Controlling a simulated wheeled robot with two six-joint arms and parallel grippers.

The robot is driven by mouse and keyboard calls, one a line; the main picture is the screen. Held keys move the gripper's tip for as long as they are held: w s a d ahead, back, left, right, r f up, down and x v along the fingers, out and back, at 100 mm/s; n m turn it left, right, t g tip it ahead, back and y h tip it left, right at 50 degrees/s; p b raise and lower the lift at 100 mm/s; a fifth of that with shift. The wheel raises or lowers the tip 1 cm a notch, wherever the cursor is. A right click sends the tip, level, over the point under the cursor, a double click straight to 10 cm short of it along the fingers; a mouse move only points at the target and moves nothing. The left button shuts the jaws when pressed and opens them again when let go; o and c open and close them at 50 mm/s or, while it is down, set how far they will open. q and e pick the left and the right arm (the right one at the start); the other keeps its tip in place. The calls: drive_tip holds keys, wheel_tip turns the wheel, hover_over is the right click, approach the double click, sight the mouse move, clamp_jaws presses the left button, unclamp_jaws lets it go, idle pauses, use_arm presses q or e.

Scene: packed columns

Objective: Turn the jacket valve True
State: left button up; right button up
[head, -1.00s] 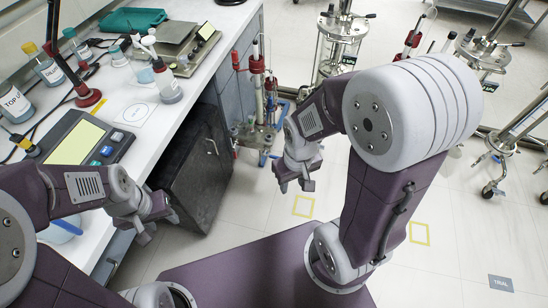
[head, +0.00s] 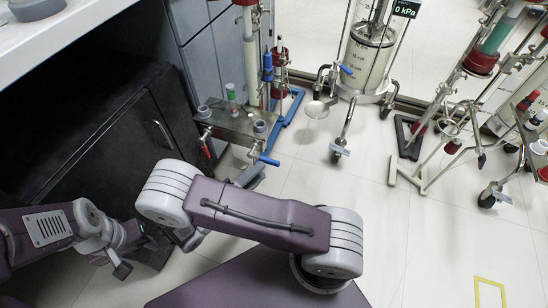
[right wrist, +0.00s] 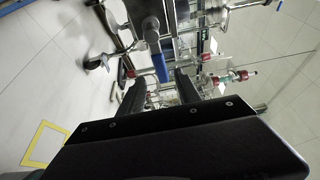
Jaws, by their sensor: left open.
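A small steel stand (head: 232,122) in the head view carries a valve with a blue lever (head: 266,159) at its front right and a red lever (head: 206,143) at its left. I cannot read which is the jacket valve. In the right wrist view a blue lever (right wrist: 159,66) on a metal valve body lies just ahead of and between the fingers of my right gripper (right wrist: 160,90), which is open; contact cannot be told. In the head view that gripper is mostly hidden behind my arm. My left gripper (head: 137,257) is open and empty at the lower left, by the dark cabinet.
The dark cabinet (head: 120,135) stands under the white bench (head: 85,25) at left. A wheeled glass column (head: 366,55) with another blue lever (head: 346,70) stands behind. More stands and a red-bottle rack (head: 533,118) are at right.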

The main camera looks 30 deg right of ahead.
sight(273, 160)
drive_tip(key=b+x, duration=0.5)
drive_tip(key=x, duration=0.4)
clamp_jaws()
idle(1.3)
